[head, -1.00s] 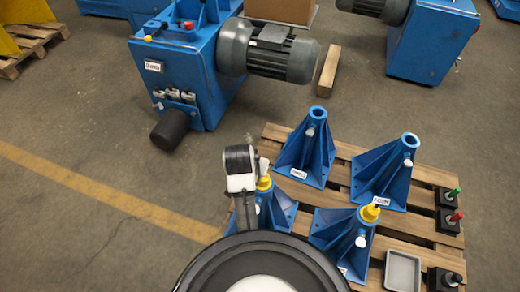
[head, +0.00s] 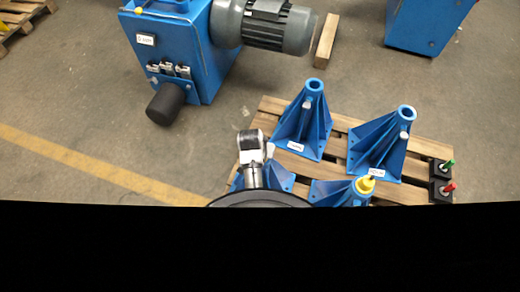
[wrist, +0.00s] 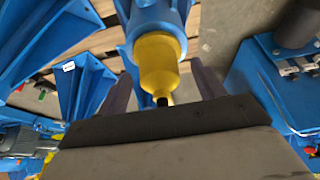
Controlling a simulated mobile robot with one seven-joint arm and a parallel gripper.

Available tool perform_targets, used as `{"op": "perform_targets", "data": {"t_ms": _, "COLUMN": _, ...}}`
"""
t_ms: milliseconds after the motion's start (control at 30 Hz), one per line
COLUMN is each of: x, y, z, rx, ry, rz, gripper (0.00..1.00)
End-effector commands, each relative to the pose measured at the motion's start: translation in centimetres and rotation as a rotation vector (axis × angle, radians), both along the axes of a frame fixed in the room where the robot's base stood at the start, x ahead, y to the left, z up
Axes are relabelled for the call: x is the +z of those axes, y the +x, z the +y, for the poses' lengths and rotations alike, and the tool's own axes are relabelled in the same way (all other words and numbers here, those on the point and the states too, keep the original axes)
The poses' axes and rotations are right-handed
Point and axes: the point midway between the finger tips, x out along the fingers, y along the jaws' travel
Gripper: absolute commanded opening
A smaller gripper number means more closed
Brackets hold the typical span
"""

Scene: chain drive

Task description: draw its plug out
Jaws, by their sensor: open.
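In the wrist view a yellow plug (wrist: 160,65) with a dark tip sits in the end of a blue stand's tube (wrist: 155,12). My gripper (wrist: 163,86) is open, with one dark finger on each side of the plug and gaps visible between. In the head view my arm covers most of the near-left blue stand (head: 278,178) and hides its plug and my fingers. Another yellow plug (head: 364,185) sits on top of the near-right stand (head: 330,191).
Two far blue stands (head: 303,130) and (head: 383,145) have open tops on the wooden pallet (head: 268,109). Push-button boxes (head: 440,192) stand at its right edge. A blue machine with a motor (head: 264,25) stands behind. The bottom of the head view is black.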

Motion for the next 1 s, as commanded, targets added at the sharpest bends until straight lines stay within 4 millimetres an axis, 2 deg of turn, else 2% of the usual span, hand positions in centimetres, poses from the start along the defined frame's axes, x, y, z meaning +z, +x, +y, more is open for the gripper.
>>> {"op": "perform_targets", "data": {"t_ms": 133, "x": -0.73, "y": 0.29, "z": -0.11, "rx": 0.000, "ry": 0.000, "rz": 0.000, "gripper": 0.68}}
{"op": "perform_targets", "data": {"t_ms": 400, "x": -0.86, "y": 0.34, "z": -0.12, "rx": 0.000, "ry": 0.000, "rz": -0.001, "gripper": 0.68}}
{"op": "perform_targets", "data": {"t_ms": 800, "x": -0.84, "y": 0.32, "z": -0.13, "rx": 0.000, "ry": 0.000, "rz": 0.000, "gripper": 0.17}}
{"op": "perform_targets", "data": {"t_ms": 1000, "x": -0.46, "y": 0.32, "z": -0.12, "rx": 0.000, "ry": 0.000, "rz": 0.000, "gripper": 0.17}}
